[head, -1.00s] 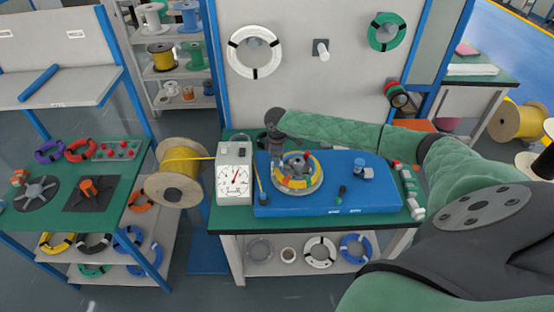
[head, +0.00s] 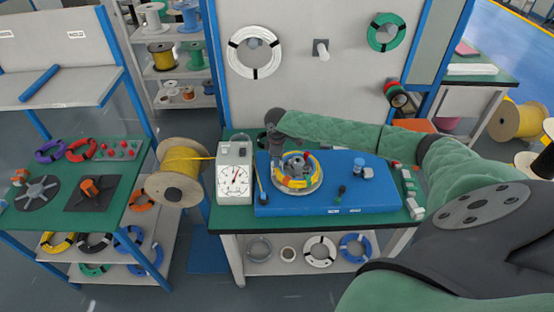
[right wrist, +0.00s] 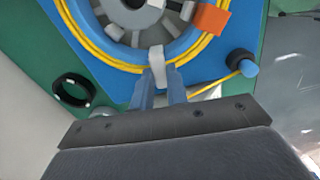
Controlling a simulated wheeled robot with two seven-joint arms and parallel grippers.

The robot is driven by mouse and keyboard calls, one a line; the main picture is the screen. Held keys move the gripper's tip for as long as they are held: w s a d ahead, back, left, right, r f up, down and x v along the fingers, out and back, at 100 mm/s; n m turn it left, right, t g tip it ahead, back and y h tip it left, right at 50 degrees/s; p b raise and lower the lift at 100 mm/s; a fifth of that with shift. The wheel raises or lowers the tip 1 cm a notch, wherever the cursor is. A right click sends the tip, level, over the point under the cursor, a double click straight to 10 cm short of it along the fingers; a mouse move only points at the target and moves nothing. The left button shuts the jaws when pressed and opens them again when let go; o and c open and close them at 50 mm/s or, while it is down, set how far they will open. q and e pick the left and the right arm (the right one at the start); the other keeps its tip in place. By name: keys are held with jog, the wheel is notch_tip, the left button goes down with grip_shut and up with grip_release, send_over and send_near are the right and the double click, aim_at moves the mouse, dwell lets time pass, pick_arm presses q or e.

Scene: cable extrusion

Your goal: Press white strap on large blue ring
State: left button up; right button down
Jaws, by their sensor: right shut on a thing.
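A round winder (head: 298,186) with a grey hub sits on the blue bench unit (head: 345,208). Yellow cable and orange and yellow pieces lie around it. In the right wrist view a blue ring (right wrist: 181,46) surrounds the grey hub, with yellow cable (right wrist: 98,55) looped along it. My right gripper (right wrist: 161,82) points at the ring's near edge, and its blue fingers are shut on a small white strap (right wrist: 156,57). The strap is at the cable; whether it presses on the ring I cannot tell. In the head view my right gripper (head: 275,152) is small and partly hidden. My left gripper is out of view.
A white gauge box (head: 233,180) stands left of the winder. An orange block (right wrist: 211,18) and a dark knob with a blue tip (right wrist: 243,64) are near the fingers. A black ring (right wrist: 72,90) lies left on green. A yellow spool (head: 180,185) stands left of the bench.

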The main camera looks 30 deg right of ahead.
jog(key=shift+s+f, duration=0.1)
jog(key=shift+f, duration=0.05)
jog(key=c, duration=1.3)
grip_release()
notch_tip(320, 180, up, 3)
jog(key=p, duration=0.2)
jog(key=shift+p, duration=0.35)
jog(key=shift+d+r, duration=0.1)
jog(key=shift+r, duration=2.5)
